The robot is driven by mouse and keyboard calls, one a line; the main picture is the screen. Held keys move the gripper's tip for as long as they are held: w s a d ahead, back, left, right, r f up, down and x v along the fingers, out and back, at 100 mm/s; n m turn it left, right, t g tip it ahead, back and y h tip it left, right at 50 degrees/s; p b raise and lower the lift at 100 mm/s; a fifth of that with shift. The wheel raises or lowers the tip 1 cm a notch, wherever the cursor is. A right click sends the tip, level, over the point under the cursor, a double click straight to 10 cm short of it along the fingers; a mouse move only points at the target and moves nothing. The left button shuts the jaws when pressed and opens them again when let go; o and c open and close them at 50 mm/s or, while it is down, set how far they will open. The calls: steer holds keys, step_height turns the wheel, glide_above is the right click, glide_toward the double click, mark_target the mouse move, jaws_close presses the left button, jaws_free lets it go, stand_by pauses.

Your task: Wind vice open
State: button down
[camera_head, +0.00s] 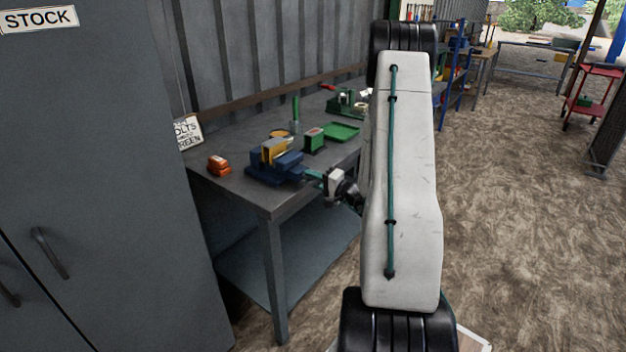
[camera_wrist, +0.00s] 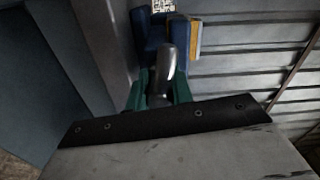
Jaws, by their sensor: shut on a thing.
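The blue vice (camera_head: 263,178) stands on the near end of the workbench, with a yellow block (camera_head: 275,150) at its jaws. In the wrist view the vice (camera_wrist: 148,32) is at the top, with the yellow piece (camera_wrist: 195,35) beside it. My gripper (camera_head: 316,175) reaches the vice's front from the right. Its green fingers (camera_wrist: 160,85) are shut on the grey vice handle (camera_wrist: 167,62), which stands up between them. How far apart the vice jaws are cannot be told.
The grey workbench (camera_head: 268,208) runs back along the metal wall. An orange item (camera_head: 218,166) lies left of the vice. A green box (camera_head: 314,140) and a green tray (camera_head: 341,132) are behind it. A grey STOCK cabinet (camera_head: 90,180) stands close at left. The floor at right is open.

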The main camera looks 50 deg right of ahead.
mark_target(320, 183)
steer(key=shift+a+f+n, duration=0.1)
steer(key=shift+f+n, duration=0.05)
steer(key=shift+n, duration=0.45)
steer(key=c, duration=1.3)
jaws_free()
steer(key=shift+o, duration=0.2)
steer(key=shift+s, duration=0.15)
steer(key=s, duration=0.7)
steer(key=shift+s+d, duration=0.3)
steer(key=shift+d, duration=0.05)
